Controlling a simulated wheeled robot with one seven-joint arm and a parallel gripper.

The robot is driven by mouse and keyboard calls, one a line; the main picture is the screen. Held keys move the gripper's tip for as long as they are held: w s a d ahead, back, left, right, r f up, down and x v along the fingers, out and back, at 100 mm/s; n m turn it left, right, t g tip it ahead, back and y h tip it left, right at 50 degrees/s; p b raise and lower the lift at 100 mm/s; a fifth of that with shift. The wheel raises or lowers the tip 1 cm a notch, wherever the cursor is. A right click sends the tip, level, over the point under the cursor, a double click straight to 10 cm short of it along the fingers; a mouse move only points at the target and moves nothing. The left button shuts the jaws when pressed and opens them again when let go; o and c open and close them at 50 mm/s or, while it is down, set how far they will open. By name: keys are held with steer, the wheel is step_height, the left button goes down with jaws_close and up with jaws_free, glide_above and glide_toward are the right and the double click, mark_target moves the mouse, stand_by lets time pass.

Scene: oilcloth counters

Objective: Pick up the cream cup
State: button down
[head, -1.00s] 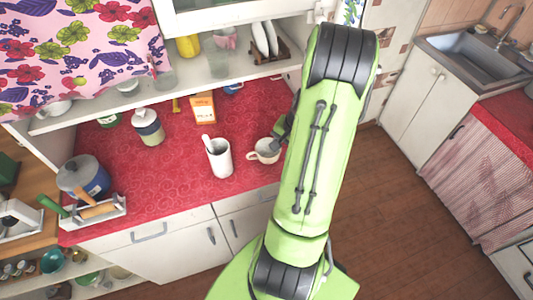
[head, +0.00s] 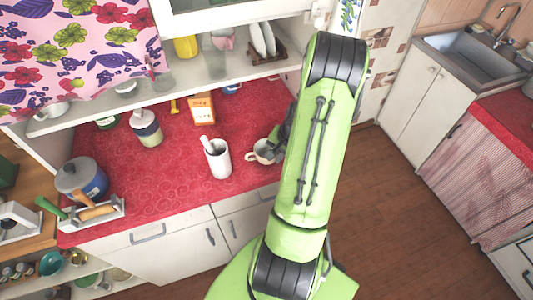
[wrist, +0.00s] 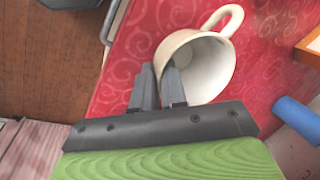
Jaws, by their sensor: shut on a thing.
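The cream cup (head: 262,152) is at the right end of the red counter, beside my arm in the head view. In the wrist view the cup (wrist: 218,65) fills the upper middle, with its opening facing the camera and its handle at the upper right. My gripper (wrist: 160,84) is shut on the cup's near rim, with one dark finger outside the wall and one inside. In the head view my gripper (head: 279,135) is partly hidden by my green arm. I cannot tell whether the cup's base touches the counter.
A white container with a utensil (head: 218,160) stands left of the cup. An orange box (head: 202,107) and a jar (head: 146,128) stand farther back. A blue object (wrist: 296,120) shows in the wrist view.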

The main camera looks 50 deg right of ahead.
step_height(320, 180, up, 10)
steer(key=shift+r+p, duration=0.1)
steer(key=shift+p, duration=0.2)
stand_by(0.8)
